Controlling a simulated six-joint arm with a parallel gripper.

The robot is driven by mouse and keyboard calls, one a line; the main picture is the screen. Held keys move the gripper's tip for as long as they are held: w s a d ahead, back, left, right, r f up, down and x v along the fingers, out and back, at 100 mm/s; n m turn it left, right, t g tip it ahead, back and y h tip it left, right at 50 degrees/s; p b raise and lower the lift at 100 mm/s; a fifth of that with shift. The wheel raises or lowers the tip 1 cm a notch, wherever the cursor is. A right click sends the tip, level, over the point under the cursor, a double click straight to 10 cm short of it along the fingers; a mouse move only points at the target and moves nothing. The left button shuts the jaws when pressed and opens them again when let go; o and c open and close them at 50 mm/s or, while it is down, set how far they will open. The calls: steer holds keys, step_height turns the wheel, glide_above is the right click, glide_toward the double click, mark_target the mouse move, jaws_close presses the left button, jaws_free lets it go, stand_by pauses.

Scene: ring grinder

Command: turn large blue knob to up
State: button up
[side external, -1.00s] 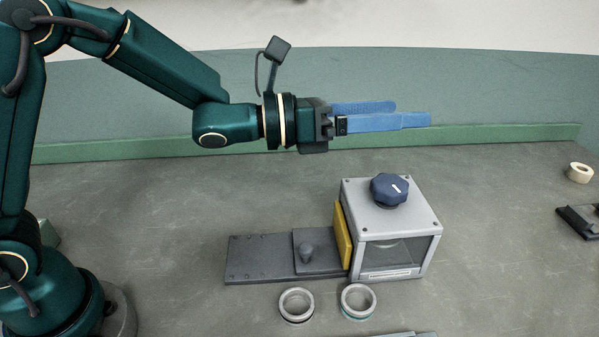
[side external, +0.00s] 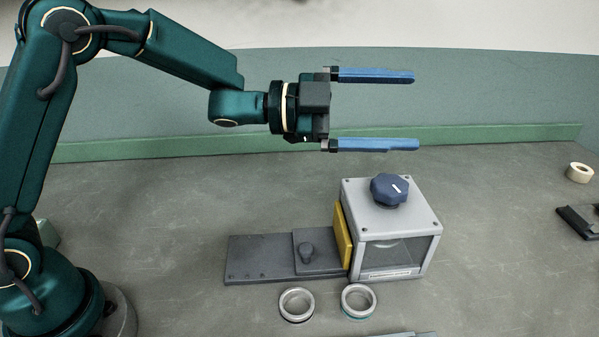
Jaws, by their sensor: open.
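The large blue knob (side external: 389,189) sits on top of the grey box-shaped grinder (side external: 425,217). It is dark blue and many-sided, with a short white mark on its top that lies to the right of its centre. My gripper (side external: 416,110) is open and empty, with two long blue fingers spread wide and pointing right. It is above the grinder in the picture and apart from the knob. Nothing hides the knob.
Two metal rings (side external: 297,290) lie in front. A tape roll (side external: 580,172) and a dark block (side external: 577,222) are at the far right.

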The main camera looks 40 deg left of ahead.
mark_target(379, 182)
steer(key=f+n, duration=0.2)
steer(key=f, duration=0.2)
steer(key=f+n, duration=0.3)
steer(key=f+n+g, duration=0.1)
steer(key=f+n, duration=0.1)
steer(key=f, duration=0.2)
steer(key=shift+w+a+f+n, duration=0.1)
steer(key=shift+a+f+n, duration=0.1)
steer(key=shift+f+n, duration=0.2)
steer(key=shift+d+f, duration=0.1)
steer(key=shift+f, duration=0.05)
steer(key=shift+x, duration=2.5)
steer(key=c, duration=1.4)
steer(key=shift+t, duration=0.3)
